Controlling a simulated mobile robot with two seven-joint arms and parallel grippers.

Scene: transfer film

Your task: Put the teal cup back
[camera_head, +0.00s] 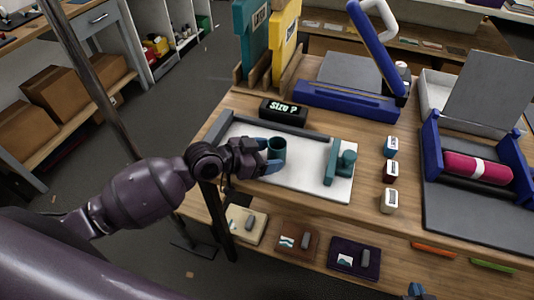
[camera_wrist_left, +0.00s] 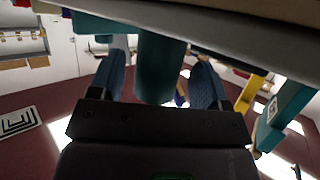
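The teal cup (camera_head: 277,149) stands upright on a white board (camera_head: 305,183) on the wooden table; in the left wrist view it appears upside down as a teal cylinder (camera_wrist_left: 160,68). My left gripper (camera_head: 270,156) is low at the cup's near left side, with its blue fingers around it. In the left wrist view the fingers (camera_wrist_left: 160,82) are apart on both sides of the cup, with narrow gaps showing. Only a small blue tip of my right gripper (camera_head: 416,290) shows at the bottom edge, so its opening is hidden.
A blue press (camera_head: 345,100) and a stand with a magenta roll (camera_head: 476,168) lie beyond.

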